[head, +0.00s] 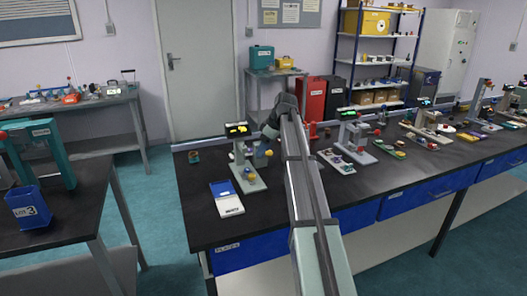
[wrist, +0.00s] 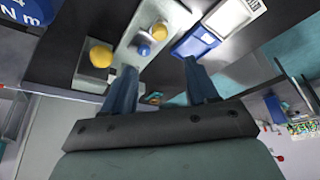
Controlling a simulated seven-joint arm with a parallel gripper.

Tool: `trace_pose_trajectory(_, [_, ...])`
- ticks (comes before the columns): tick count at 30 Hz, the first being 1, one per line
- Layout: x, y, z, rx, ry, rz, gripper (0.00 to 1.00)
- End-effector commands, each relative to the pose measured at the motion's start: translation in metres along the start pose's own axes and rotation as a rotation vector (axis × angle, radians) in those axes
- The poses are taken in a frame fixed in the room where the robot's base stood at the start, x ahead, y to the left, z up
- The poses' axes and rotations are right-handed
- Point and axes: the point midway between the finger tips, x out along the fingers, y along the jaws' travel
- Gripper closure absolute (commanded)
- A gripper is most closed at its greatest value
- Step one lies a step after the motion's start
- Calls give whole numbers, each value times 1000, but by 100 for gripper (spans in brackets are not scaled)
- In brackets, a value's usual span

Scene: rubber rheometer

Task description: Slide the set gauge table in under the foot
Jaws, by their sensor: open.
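A small grey bench instrument (head: 239,155) with a lit dark display stands on the near black bench, at its left part. Its pale base plate (wrist: 140,30) shows in the wrist view, with a yellow knob (wrist: 158,30) and a smaller blue knob (wrist: 144,50) on it. A larger yellow knob (wrist: 101,54) sits beside the plate. I cannot tell which part is the gauge table or the foot. My gripper (wrist: 160,85) is open and empty, its two dark fingers apart near the plate.
A white and blue pad (head: 226,198) lies in front of the instrument; it also shows in the wrist view (wrist: 196,42). Similar instruments (head: 354,140) stand farther right. A small dark green item (head: 194,157) sits at the left. Bare bench lies around the pad.

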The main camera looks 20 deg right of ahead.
Motion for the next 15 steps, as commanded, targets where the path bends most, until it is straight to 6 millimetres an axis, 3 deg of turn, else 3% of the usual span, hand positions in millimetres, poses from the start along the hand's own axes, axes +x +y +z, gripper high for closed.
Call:
trace_pose_trajectory(8, [2,-3,-4,-6,0,-2,42])
trace_pose_trajectory(15, [19,-37,-48,-71,1,-27,42])
